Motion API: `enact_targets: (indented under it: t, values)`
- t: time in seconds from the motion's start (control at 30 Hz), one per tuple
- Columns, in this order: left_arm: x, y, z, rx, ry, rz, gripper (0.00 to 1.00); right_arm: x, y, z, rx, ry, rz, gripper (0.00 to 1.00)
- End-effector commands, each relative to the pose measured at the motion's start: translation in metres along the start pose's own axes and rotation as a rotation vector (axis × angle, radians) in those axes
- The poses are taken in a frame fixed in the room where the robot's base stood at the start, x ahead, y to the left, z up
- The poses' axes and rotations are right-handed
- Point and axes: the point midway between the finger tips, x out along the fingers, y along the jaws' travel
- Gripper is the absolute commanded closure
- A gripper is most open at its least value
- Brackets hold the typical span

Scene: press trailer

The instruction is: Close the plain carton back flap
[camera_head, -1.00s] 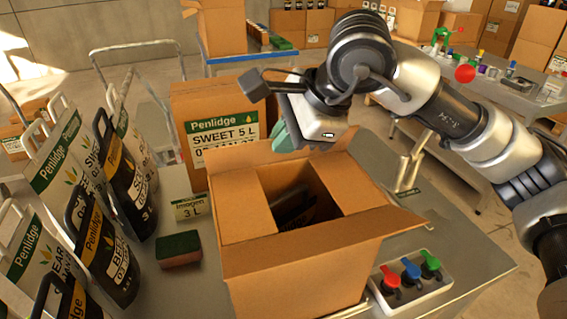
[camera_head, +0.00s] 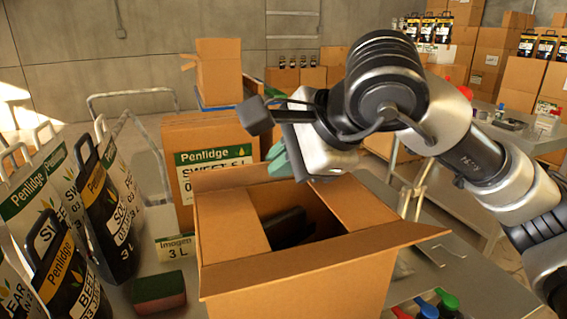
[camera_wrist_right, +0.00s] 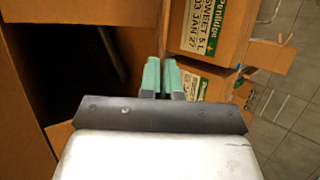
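The open plain carton (camera_head: 300,285) stands on the table in the head view. Its back flap (camera_head: 225,178) stands raised along the far rim, partly behind my right gripper. The front flap (camera_head: 330,258) sticks outward, and a side panel (camera_head: 232,222) lies inward at the left. A dark item (camera_head: 285,228) shows inside. My right gripper (camera_head: 278,160) is at the back flap's upper edge. In the right wrist view its green fingers (camera_wrist_right: 161,78) are close together, with a thin cardboard edge (camera_wrist_right: 162,35) in line with them. I cannot tell whether they pinch it. My left gripper is out of view.
A labelled Penlidge carton (camera_head: 180,142) stands close behind the plain carton. Several Penlidge bags (camera_head: 115,200) stand at the left. Coloured caps (camera_head: 447,300) are at the front right.

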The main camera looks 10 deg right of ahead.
Motion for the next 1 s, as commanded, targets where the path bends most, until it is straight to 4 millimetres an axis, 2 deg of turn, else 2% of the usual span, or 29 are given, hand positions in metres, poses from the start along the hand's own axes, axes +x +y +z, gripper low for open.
enact_targets:
  t: [0.13, 0.2, 0.3, 0.67, 0.77, 1.0]
  values:
    - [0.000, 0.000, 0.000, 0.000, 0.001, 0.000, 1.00, -0.001, -0.001, 0.000, 0.000, 0.000, -0.002, 1.00]
    - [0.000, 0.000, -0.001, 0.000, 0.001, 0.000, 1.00, -0.001, -0.001, 0.000, 0.000, 0.000, -0.002, 0.86]
    - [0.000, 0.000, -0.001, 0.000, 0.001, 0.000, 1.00, -0.001, -0.001, 0.000, 0.000, 0.000, -0.001, 0.71]
    - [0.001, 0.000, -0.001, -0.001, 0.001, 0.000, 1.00, -0.005, 0.000, 0.000, 0.000, 0.000, -0.001, 0.71]
    - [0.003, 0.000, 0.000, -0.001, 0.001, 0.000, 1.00, -0.018, -0.001, 0.000, 0.000, -0.001, -0.004, 0.71]
    - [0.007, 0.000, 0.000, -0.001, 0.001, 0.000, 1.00, -0.067, -0.001, 0.000, 0.000, 0.000, -0.005, 0.71]
